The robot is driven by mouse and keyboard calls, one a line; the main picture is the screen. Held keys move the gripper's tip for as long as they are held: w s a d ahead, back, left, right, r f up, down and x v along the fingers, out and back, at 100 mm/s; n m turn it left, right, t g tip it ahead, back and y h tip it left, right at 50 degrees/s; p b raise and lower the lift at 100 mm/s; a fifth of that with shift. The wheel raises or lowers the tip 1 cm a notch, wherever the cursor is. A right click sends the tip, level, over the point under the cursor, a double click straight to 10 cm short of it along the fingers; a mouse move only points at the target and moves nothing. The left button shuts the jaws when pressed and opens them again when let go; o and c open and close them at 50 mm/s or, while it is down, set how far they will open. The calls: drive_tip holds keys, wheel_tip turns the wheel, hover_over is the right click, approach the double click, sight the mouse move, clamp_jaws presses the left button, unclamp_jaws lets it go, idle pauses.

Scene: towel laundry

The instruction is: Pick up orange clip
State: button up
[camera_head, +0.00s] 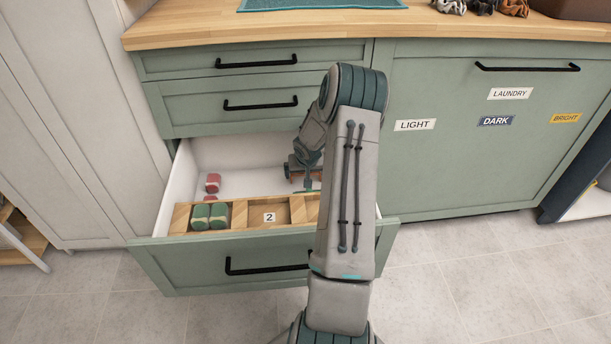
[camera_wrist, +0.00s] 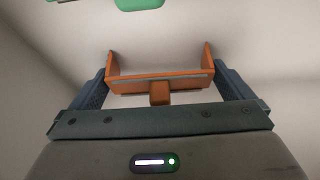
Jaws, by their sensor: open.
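The orange clip (camera_wrist: 160,84) shows in the wrist view as a wide U-shaped piece with a short block at its near middle. It lies against the pale drawer floor, between the two dark blue fingers of my gripper (camera_wrist: 160,78). The fingers are spread, one at each end of the clip; I cannot tell whether they touch it. In the head view my gripper (camera_head: 304,173) points down inside the open drawer (camera_head: 165,205), and my arm hides much of the area around it.
A wooden divider tray (camera_head: 283,211) marked 2 runs along the drawer's front, with rolled green towels (camera_head: 219,216) in its left compartment. Red items (camera_head: 212,183) lie behind it. A green item (camera_wrist: 140,4) shows at the top of the wrist view. The counter (camera_head: 180,28) overhangs the closed upper drawers.

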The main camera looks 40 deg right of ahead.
drive_tip(key=c, duration=0.7)
drive_tip(key=shift+r, duration=0.1)
